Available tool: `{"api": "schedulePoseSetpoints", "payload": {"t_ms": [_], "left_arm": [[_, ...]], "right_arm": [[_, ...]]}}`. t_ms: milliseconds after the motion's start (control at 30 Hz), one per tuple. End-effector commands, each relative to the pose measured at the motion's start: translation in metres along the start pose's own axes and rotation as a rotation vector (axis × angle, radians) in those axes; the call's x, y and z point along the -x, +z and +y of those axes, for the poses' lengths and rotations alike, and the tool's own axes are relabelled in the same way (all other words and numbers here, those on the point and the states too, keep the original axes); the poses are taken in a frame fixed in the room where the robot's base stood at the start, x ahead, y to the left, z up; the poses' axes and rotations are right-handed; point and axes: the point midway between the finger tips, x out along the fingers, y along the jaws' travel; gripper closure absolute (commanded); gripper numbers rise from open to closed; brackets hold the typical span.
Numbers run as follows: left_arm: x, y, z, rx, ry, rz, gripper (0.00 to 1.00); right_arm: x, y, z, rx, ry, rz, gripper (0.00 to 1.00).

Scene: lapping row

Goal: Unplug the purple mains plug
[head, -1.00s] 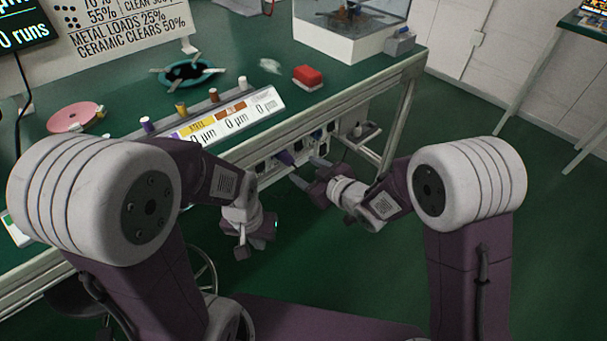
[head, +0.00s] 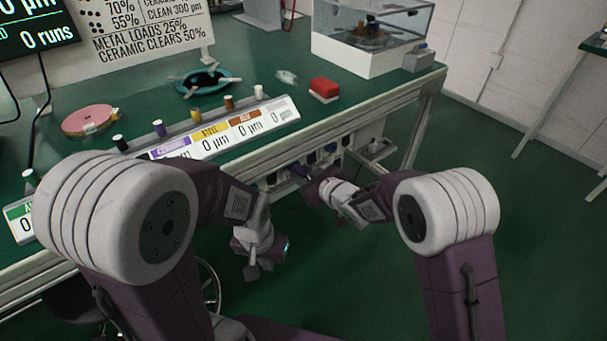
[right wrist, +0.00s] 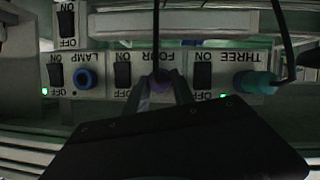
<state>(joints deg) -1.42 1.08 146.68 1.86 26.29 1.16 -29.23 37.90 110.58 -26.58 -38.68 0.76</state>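The purple mains plug (head: 298,170) is in the socket strip under the bench's front edge. In the right wrist view the purple plug (right wrist: 160,84) sits at the socket marked FOUR, with a dark cable in line above it. My right gripper (head: 309,182) is at the plug. In the right wrist view its fingers (right wrist: 161,92) reach up on either side of the plug and look open around it; contact cannot be made out. My left gripper (head: 265,258) hangs low in front of the bench, away from the sockets; its finger opening is unclear.
A teal plug (right wrist: 258,83) is at THREE, right of the purple one, and a blue round piece (right wrist: 85,78) is at LAMP, left of it. Rocker switches sit between. The bench (head: 350,105) overhangs the strip. The floor at right is clear.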

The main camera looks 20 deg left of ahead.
Motion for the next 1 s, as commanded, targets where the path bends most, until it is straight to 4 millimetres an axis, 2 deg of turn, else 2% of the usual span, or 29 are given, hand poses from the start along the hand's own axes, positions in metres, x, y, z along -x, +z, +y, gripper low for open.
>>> {"api": "schedulePoseSetpoints", "payload": {"t_ms": [1000], "left_arm": [[-0.002, 0.0, 0.0, 0.0, 0.0, 0.0, 1.0]], "right_arm": [[0.024, 0.009, 0.0, 0.001, 0.0, 0.001, 1.0]]}}
